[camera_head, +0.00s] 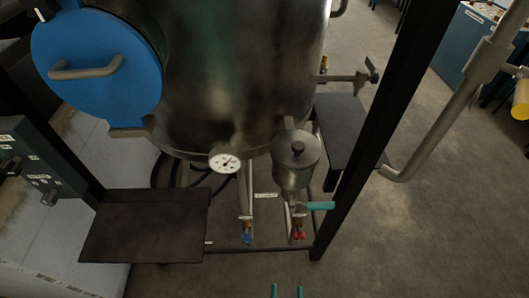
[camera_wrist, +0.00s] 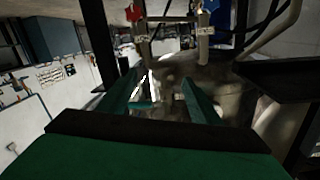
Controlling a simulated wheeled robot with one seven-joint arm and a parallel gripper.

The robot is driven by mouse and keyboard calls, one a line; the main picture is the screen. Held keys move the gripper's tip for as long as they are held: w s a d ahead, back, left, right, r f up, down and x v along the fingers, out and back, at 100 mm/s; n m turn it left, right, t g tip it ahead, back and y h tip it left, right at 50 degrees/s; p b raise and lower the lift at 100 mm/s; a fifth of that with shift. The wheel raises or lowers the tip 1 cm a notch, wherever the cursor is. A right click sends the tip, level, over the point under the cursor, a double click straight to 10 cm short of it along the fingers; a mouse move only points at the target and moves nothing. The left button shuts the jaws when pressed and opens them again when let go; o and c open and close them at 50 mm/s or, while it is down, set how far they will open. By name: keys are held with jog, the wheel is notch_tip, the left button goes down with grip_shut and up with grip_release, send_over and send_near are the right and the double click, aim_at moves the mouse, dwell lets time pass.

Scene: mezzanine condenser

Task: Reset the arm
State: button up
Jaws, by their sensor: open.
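My gripper (camera_head: 287,291) shows at the bottom edge of the head view as two teal fingertips, set apart with nothing between them. In the wrist view my gripper (camera_wrist: 158,98) has its two green fingers spread open. No object is held. The fingers are in front of the vessel stand and apart from its valves. The rest of the arm is out of the head view.
A large metal vessel (camera_head: 235,70) has a blue round door (camera_head: 95,62), a dial gauge (camera_head: 224,161) and a lidded pot (camera_head: 296,160). Below are a teal-handled valve (camera_head: 320,205), blue (camera_head: 246,238) and red (camera_head: 299,235) valves. Dark shelves (camera_head: 145,228) flank it.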

jog(key=s+a+r+n+g, duration=0.1)
jog(key=s+a+r, duration=0.2)
jog(key=r, duration=0.5)
jog(key=s+a+r+n+g+y, duration=0.1)
jog(key=s+a+r, duration=0.3)
jog(key=r, duration=0.5)
jog(key=shift+s+n, duration=0.7)
jog(key=shift+n, duration=0.1)
